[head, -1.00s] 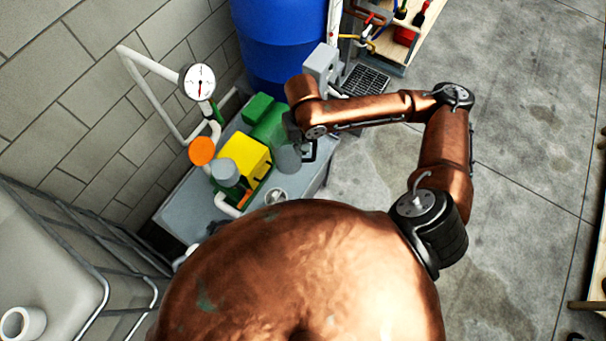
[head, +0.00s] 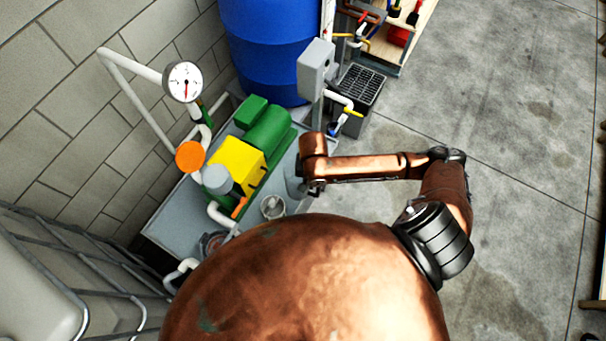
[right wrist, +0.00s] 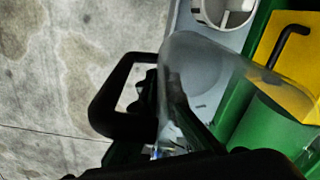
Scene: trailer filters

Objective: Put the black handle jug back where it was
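The black handle jug is a clear, greyish vessel (head: 294,182) beside the right gripper in the head view, above the grey bench. In the right wrist view its clear body (right wrist: 195,70) fills the middle, with the black loop handle (right wrist: 98,105) to its left. My right gripper (head: 315,187) is at the jug's handle side and appears shut on it. In the right wrist view its dark fingers lie against the handle, and the exact contact is hard to see. My left gripper is not in view.
The grey bench (head: 165,231) carries a green and yellow pump (head: 238,163), a white-rimmed cup (head: 272,207) and white pipes with a gauge (head: 184,81). A blue barrel (head: 265,50) and a grey box (head: 316,66) stand behind.

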